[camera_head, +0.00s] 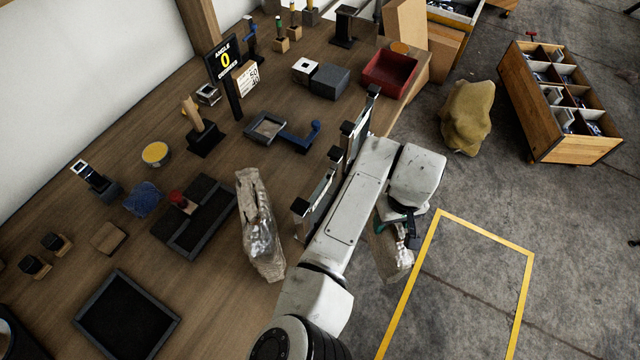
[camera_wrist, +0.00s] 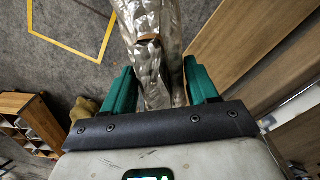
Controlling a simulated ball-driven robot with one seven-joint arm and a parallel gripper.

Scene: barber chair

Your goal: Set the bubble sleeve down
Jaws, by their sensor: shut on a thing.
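The bubble sleeve (camera_head: 393,258), a clear, crinkled plastic sleeve, hangs from my gripper (camera_head: 402,228) beyond the table's right edge, over the floor. My gripper is partly hidden by my arm in the head view. In the wrist view the bubble sleeve (camera_wrist: 152,45) lies between the two green fingers of my gripper (camera_wrist: 160,82), which is shut on it. A brownish band or patch shows across it. A similar plastic-wrapped bundle (camera_head: 258,225) lies on the wooden table (camera_head: 235,310), left of my arm.
A yellow outlined rectangle (camera_head: 436,225) marks bare floor right of the sleeve. A black tray (camera_head: 126,315), red bin (camera_head: 390,73) and several tools and blocks crowd the table. Dark upright stands (camera_head: 336,157) are close to my arm. A sack (camera_head: 467,115) and divided crate (camera_head: 560,105) stand on the floor.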

